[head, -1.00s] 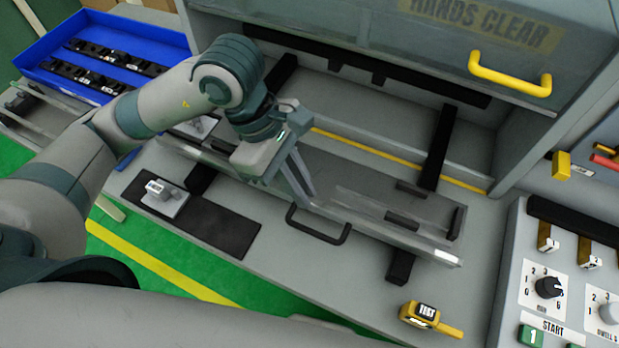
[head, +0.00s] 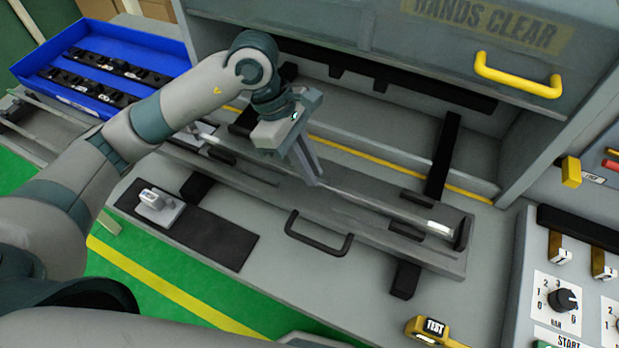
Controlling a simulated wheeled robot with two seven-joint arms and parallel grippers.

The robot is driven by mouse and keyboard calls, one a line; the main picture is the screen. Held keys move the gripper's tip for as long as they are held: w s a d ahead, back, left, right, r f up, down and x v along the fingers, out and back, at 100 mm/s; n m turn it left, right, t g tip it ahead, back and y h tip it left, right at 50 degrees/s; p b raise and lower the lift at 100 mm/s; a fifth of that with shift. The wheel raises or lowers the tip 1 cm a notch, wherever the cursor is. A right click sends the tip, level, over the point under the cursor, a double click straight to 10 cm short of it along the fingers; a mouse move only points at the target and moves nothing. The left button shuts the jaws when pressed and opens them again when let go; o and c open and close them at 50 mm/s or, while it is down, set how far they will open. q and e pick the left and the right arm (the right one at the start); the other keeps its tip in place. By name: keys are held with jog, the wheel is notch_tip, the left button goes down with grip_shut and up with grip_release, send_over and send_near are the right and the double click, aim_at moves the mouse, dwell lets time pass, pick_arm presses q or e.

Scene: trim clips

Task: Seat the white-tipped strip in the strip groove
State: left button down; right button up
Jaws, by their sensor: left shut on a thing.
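The white-tipped strip (head: 439,227) is long, thin and grey, and its white end lies near the right end of the long grey fixture (head: 382,242). My left gripper (head: 316,183) is shut on the strip near the middle of the fixture, fingers pointing down. The strip runs along the fixture, in line with or just over its groove between the dark clamp pieces. I cannot tell whether it sits down in the groove. Its left part is hard to make out behind my gripper. My right gripper is not in view.
A black handle (head: 318,235) sticks out from the fixture's front. A raised guard with a yellow handle (head: 517,75) hangs above the back.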

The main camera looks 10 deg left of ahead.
aim_at(316, 193)
pick_arm(q)
jog(key=shift+f+b, duration=0.5)
jog(key=shift+f, duration=1.55)
jog(key=shift+f+b, duration=0.15)
jog(key=shift+b, duration=0.15)
jog(key=c, duration=1.8)
grip_release()
